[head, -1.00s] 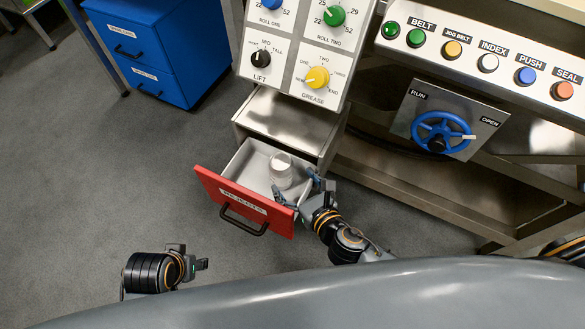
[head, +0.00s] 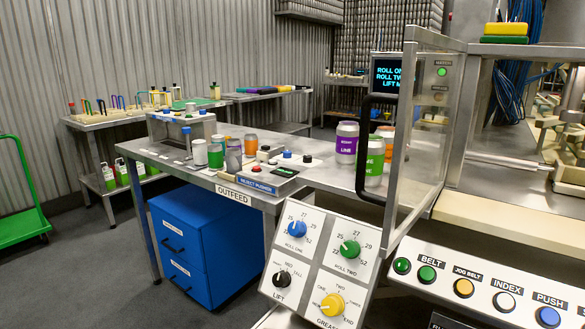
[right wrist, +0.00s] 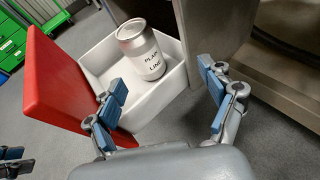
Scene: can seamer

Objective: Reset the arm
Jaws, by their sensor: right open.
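My right gripper (right wrist: 168,100) shows in the right wrist view. Its two blue-padded fingers are spread wide with nothing between them. Beyond the fingers is an open drawer (right wrist: 96,62) with white inner walls and a red front (right wrist: 62,88). A silver can (right wrist: 142,50) labelled "PLAIN LINE" stands in the drawer, apart from the fingers. Neither gripper nor the drawer is in the head view now.
The control panel with four knobs (head: 318,262) and the button panel (head: 480,288) stand in front. The outfeed table (head: 225,187) holds several cans and a blue reject pusher label (head: 256,186). A blue cabinet (head: 190,240) stands under it.

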